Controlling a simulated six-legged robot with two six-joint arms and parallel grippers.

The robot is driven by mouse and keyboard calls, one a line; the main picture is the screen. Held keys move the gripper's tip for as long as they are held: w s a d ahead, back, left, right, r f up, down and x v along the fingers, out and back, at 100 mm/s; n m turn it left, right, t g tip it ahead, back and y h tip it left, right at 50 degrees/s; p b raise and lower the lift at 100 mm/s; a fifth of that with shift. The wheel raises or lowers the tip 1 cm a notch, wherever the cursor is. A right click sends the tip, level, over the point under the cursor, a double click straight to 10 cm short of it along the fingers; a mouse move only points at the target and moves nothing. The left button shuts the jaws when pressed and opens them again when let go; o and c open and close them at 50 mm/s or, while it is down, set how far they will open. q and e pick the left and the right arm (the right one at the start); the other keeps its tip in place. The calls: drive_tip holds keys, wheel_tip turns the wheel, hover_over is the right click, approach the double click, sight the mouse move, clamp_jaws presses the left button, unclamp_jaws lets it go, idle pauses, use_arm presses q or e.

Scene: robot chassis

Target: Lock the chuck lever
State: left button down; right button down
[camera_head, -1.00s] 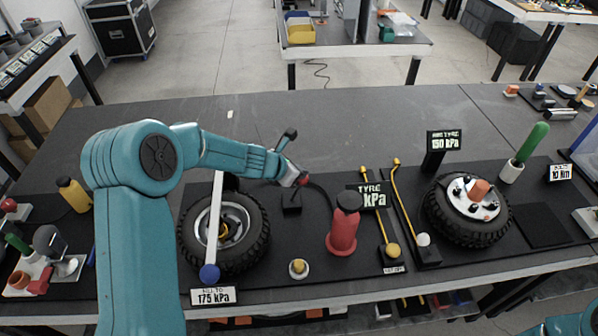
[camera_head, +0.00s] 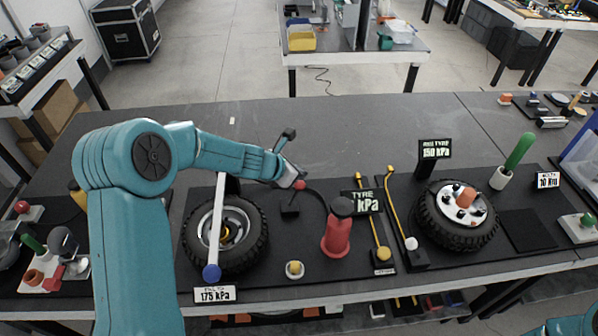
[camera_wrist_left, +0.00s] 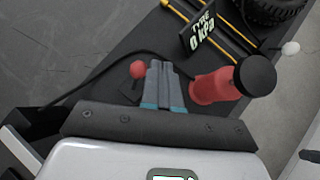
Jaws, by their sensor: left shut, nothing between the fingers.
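The chuck lever shows as a red ball knob (camera_head: 299,185) at a small black block (camera_head: 289,211), where a dark hose also runs, right of the left tyre (camera_head: 252,254). My left gripper (camera_head: 290,178) is at the knob in the head view and partly covers the lever. In the left wrist view the red knob (camera_wrist_left: 138,70) lies just left of my shut, empty fingers (camera_wrist_left: 161,64); I cannot tell whether they touch. The lever's stem is mostly hidden. Of my right arm only a teal part shows at the bottom right corner; its gripper is out of view.
A red cylinder with a black cap (camera_head: 337,232) stands close right of the gripper. Behind it is a "TYRE kPa" display (camera_head: 367,202), reading 0 kPa in the wrist view. A white bar with a blue ball (camera_head: 212,273) crosses the left tyre. The table behind is clear.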

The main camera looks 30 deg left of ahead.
use_arm(q)
drive_tip(key=r, duration=0.2)
drive_tip(key=s+d+r, duration=0.1)
use_arm(e)
drive_tip(key=shift+w+r, duration=0.4)
drive_tip(key=shift+w, duration=0.05)
use_arm(q)
drive_tip(key=shift+w+a, duration=0.1)
idle(0.3)
